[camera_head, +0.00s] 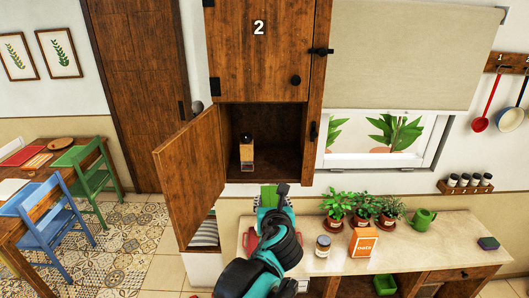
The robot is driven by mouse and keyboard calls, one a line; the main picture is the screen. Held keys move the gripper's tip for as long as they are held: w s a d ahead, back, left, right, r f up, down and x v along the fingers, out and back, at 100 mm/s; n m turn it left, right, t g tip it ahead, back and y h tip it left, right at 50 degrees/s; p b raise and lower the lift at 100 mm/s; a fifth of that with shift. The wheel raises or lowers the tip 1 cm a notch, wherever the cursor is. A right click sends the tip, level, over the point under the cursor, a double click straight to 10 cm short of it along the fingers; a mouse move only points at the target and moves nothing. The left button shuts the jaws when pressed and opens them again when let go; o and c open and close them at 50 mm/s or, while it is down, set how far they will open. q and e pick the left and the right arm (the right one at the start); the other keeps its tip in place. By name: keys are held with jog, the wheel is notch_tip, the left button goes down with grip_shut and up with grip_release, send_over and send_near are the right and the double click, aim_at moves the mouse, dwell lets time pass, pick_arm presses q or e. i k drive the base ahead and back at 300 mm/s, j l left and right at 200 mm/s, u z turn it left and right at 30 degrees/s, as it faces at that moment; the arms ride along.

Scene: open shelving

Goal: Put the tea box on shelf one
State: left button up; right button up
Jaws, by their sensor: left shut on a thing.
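My left gripper (273,200) is raised in front of the counter, below the open cupboard. It is shut on a small green box (268,194), which looks like the tea box; the gripper and arm hide part of it. The open cupboard compartment (286,165) is above and behind the gripper, with its wooden door (188,178) swung out to the left. No number is visible on this compartment. The closed door above it is marked 2 (258,27). My right gripper is not in view.
A dark-topped wooden grinder-like item (246,152) stands at the compartment's left; its right side is clear. On the counter (450,235) are a jar (323,246), an oats box (363,242), potted plants (362,205) and a green watering can (423,219). Something red is beside my arm.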

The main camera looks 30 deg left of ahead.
aim_at(269, 154)
jog(key=i+j, duration=0.7)
